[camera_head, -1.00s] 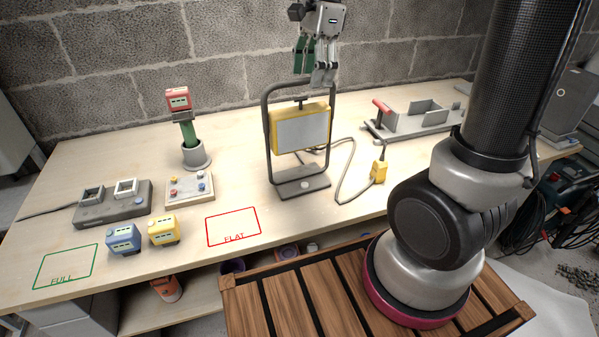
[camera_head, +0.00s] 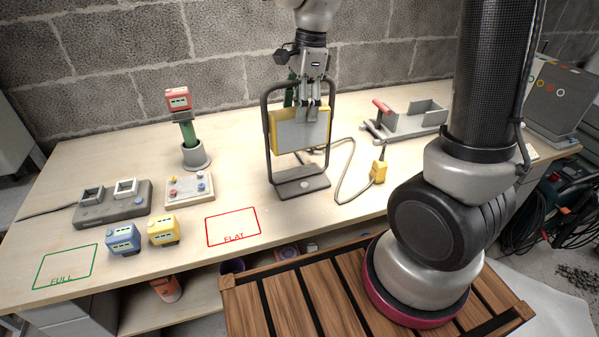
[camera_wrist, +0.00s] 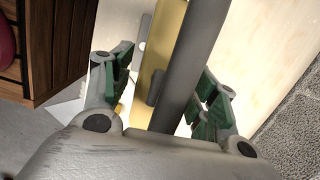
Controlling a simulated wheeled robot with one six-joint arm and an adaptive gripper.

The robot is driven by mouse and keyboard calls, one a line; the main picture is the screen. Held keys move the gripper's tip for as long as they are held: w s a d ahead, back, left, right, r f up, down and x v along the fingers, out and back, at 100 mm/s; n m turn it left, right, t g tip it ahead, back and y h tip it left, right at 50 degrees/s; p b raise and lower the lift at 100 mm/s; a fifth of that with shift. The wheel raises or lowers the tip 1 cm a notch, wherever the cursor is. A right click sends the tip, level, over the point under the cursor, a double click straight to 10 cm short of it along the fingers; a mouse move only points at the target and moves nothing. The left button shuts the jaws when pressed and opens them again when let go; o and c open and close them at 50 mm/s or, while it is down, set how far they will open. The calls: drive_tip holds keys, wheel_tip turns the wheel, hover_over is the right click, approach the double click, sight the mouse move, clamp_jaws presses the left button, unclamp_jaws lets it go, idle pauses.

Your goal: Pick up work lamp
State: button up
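The work lamp (camera_head: 300,134) stands upright on the workbench. It has a yellow housing with a pale panel, hung in a dark tubular frame on a flat base. My gripper (camera_head: 301,100) points down at the top of the frame, with fingers in front of and behind the top bar. In the wrist view, the dark bar and yellow housing of the lamp (camera_wrist: 157,70) run between the green-padded fingers of my gripper (camera_wrist: 165,88). The fingers are spread, with gaps showing on both sides of the bar. The front finger hides part of the lamp's top.
A cable runs from the lamp to a yellow plug (camera_head: 379,171). A grey fixture with a red handle (camera_head: 381,106) stands right of it. A red block (camera_head: 177,98) on a green post, a charger (camera_head: 112,205) and two blocks (camera_head: 124,240) stand left. The brick wall is close behind.

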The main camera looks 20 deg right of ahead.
clamp_jaws()
drive_tip(key=shift+w+r, duration=0.1)
